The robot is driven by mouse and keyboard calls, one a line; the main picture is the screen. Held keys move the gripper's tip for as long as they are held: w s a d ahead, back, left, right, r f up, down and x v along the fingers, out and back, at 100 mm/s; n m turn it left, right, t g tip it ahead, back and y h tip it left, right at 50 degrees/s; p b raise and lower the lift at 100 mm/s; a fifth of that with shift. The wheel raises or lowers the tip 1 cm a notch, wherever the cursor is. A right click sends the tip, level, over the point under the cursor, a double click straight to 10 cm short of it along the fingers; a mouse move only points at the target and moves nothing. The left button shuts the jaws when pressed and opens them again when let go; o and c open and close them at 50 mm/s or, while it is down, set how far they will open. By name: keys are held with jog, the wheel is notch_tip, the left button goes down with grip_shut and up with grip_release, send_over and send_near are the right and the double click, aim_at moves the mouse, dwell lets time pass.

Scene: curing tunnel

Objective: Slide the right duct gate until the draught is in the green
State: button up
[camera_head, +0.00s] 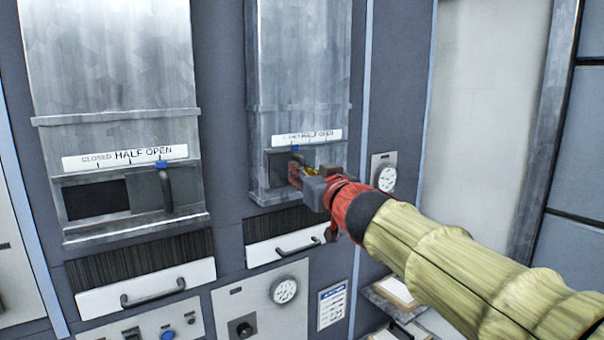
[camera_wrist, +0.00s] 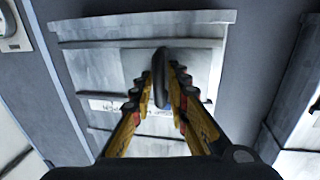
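The right duct gate (camera_head: 278,165) is a dark grey sliding plate in the right metal duct (camera_head: 303,60). Its blue marker (camera_head: 295,147) stands near the closed end of the white scale (camera_head: 318,136). My gripper (camera_head: 298,172) is at the gate, and its fingers hide much of the slot. In the wrist view, the dark upright handle (camera_wrist: 160,82) lies between my yellow fingers with black pads, which close in on both sides of it. A small round gauge (camera_head: 386,179) is on the wall right of the duct; its needle is too small to read.
The left duct gate's handle (camera_head: 166,186) and blue marker (camera_head: 161,164) are at the open end. Drawers with bar handles (camera_head: 298,246) sit below the ducts. A lower panel carries another gauge (camera_head: 284,290) and a dark knob (camera_head: 242,327). My arm crosses the lower right.

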jog(key=shift+d, duration=0.1)
jog(key=shift+c, duration=0.4)
grip_shut()
